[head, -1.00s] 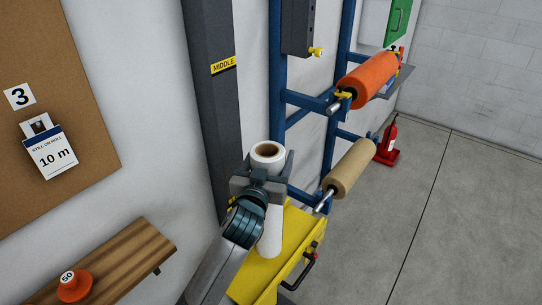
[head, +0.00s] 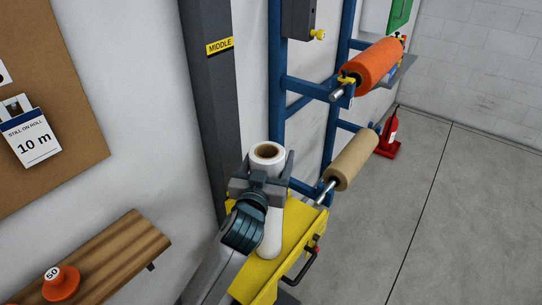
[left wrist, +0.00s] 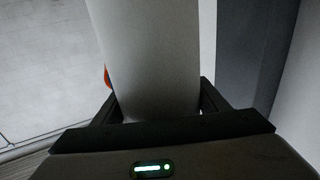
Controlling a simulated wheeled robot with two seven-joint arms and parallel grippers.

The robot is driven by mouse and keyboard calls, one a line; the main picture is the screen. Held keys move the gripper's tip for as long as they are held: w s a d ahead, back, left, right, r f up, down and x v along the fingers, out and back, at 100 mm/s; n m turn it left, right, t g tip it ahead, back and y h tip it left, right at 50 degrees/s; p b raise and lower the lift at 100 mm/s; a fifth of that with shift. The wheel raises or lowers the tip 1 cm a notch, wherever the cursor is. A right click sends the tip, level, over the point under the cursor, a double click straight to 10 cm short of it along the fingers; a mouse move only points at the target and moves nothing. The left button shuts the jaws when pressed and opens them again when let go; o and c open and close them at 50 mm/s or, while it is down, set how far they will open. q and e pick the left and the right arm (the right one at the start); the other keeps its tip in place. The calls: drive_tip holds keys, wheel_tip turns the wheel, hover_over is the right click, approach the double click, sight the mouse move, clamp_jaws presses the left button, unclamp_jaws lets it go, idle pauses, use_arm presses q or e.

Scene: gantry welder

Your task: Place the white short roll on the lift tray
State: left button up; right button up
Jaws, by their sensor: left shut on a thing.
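The white short roll (head: 268,153) stands upright in the head view, its brown core showing at the top. My left gripper (head: 266,180) is shut around its upper part. The left wrist view shows the roll (left wrist: 150,55) between the two fingers (left wrist: 158,108). The yellow lift tray (head: 262,277) lies behind and below the roll. The roll's lower end shows against the tray in the head view; whether it touches the tray I cannot tell. My right gripper is not in view.
A blue rack (head: 277,100) holds an orange roll (head: 372,63) and a tan roll (head: 357,160) on bars. A red extinguisher (head: 390,135) stands on open floor.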

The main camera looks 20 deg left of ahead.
use_arm(q)
drive_tip(key=o, duration=1.8)
drive_tip(key=shift+o, duration=1.4)
drive_tip(key=shift+s, duration=0.1)
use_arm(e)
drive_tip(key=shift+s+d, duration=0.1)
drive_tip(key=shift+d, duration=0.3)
use_arm(q)
drive_tip(key=shift+s, duration=0.45)
drive_tip(key=s+b, duration=0.3)
drive_tip(key=s, duration=0.8)
drive_tip(key=shift+d, duration=0.3)
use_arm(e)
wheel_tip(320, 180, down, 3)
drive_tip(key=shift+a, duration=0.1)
